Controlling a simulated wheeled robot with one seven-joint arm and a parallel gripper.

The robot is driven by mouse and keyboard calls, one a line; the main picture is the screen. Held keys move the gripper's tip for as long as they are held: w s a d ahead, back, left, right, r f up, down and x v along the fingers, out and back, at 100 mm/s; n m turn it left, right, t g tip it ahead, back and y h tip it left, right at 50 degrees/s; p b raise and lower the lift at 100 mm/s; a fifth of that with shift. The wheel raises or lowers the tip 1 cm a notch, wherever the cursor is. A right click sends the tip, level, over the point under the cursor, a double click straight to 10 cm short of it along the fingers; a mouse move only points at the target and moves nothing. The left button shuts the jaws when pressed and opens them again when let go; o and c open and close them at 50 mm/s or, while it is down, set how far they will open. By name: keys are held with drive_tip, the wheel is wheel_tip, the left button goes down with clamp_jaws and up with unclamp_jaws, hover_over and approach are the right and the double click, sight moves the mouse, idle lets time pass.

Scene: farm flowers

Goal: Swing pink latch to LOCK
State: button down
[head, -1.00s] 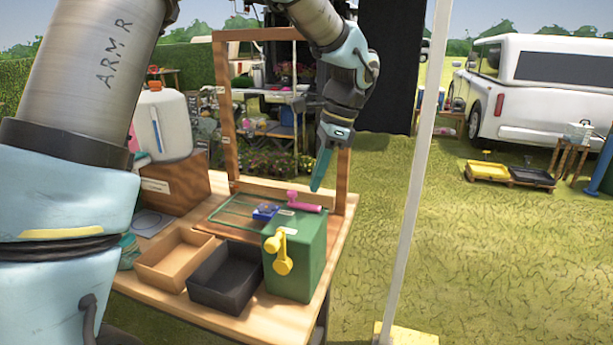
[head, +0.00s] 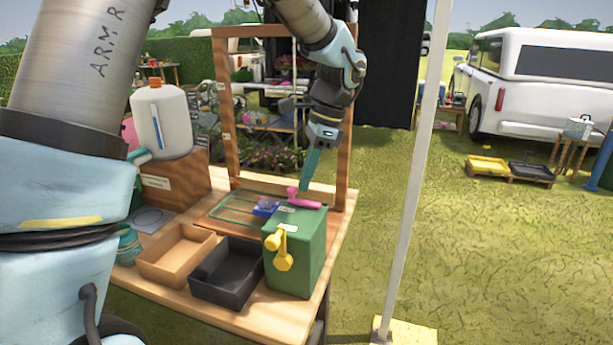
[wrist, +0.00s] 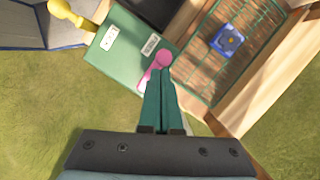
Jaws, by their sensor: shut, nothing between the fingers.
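The pink latch (head: 304,199) sits on the top of the green box (head: 302,255), at its back edge beside the wire rack. My gripper (head: 304,190) is shut and points down, with its tips right at the latch. In the wrist view the shut fingers (wrist: 161,72) cover part of the pink latch (wrist: 163,58), whose round end shows just past the tips. Its arm shows to the left of the fingers. I cannot tell whether the tips touch it.
A blue block (head: 265,207) lies on the green wire rack (head: 236,209). A black tray (head: 226,274) and a wooden tray (head: 176,256) stand left of the box. A wooden frame (head: 341,165) rises behind.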

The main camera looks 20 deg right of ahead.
drive_tip(key=shift+s+a+n+g+p, duration=0.1)
drive_tip(key=shift+a+n+g+p, duration=0.15)
drive_tip(key=shift+n, duration=0.3)
drive_tip(key=shift+s+a+n+g+p, duration=0.15)
drive_tip(key=shift+n+p, duration=0.2)
drive_tip(key=shift+n, duration=0.2)
drive_tip(key=n, duration=0.1)
drive_tip(key=n+p, duration=0.1)
drive_tip(key=n+g, duration=0.1)
drive_tip(key=shift+s+a+n, duration=0.2)
drive_tip(key=shift+a+n, duration=0.05)
drive_tip(key=shift+n, duration=0.05)
drive_tip(key=shift+s+a+n+g+h+p, duration=0.2)
drive_tip(key=shift+n+p, duration=0.25)
drive_tip(key=shift+n, duration=0.6)
drive_tip(key=shift+s+a+n+g+h+p, duration=0.1)
drive_tip(key=shift+s+n+g+h+p, duration=0.2)
drive_tip(key=shift+n, duration=0.75)
drive_tip(key=shift+s, duration=0.2)
drive_tip(key=shift+d+p, duration=0.1)
drive_tip(key=shift+p, duration=0.25)
drive_tip(key=shift+w+d+p, duration=0.3)
drive_tip(key=shift+d+p, duration=0.1)
drive_tip(key=shift+d, duration=0.3)
